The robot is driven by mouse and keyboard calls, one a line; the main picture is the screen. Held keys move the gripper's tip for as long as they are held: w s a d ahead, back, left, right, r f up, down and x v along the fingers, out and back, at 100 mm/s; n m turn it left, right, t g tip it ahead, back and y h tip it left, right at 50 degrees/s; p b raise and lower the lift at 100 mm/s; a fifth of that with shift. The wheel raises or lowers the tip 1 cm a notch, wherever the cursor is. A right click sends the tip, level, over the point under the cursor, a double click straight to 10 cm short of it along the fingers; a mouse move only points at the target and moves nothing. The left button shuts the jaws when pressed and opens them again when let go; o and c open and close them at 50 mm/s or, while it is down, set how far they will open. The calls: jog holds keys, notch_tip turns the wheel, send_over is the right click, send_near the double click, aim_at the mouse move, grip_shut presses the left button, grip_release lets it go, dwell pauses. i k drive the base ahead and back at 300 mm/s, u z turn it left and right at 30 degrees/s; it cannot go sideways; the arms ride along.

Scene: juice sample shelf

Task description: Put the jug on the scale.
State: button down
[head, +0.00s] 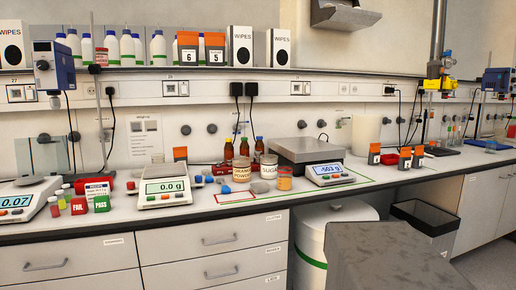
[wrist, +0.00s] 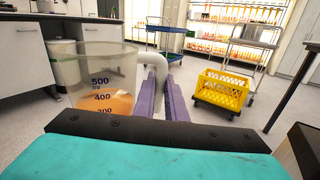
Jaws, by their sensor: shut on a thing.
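The jug (wrist: 95,68) is a clear measuring jug with printed marks and an orange content around the 400 mark. It shows at the left of the wrist view, upright or nearly so. My gripper (wrist: 162,90) has its purple fingers shut on the jug's pale handle, right of the jug's body. In the head view a large scale with a bare steel plate (head: 305,149) stands on the bench, its display (head: 328,170) reading about -503 g. A smaller scale (head: 166,192) reads 0.0 g; another (head: 22,203) at far left reads 0.07. The jug does not show in the head view.
Jars (head: 241,173), brown bottles (head: 228,152) and small blocks crowd the bench left of the large scale; orange-topped containers (head: 405,158) stand right of it. In the wrist view a yellow crate (wrist: 222,90) and a blue trolley (wrist: 160,33) stand on the floor.

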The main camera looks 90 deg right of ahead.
aim_at(314, 146)
jog(key=k, duration=2.55)
jog(key=z, duration=1.5)
jog(key=i, duration=0.25)
jog(key=u, duration=0.45)
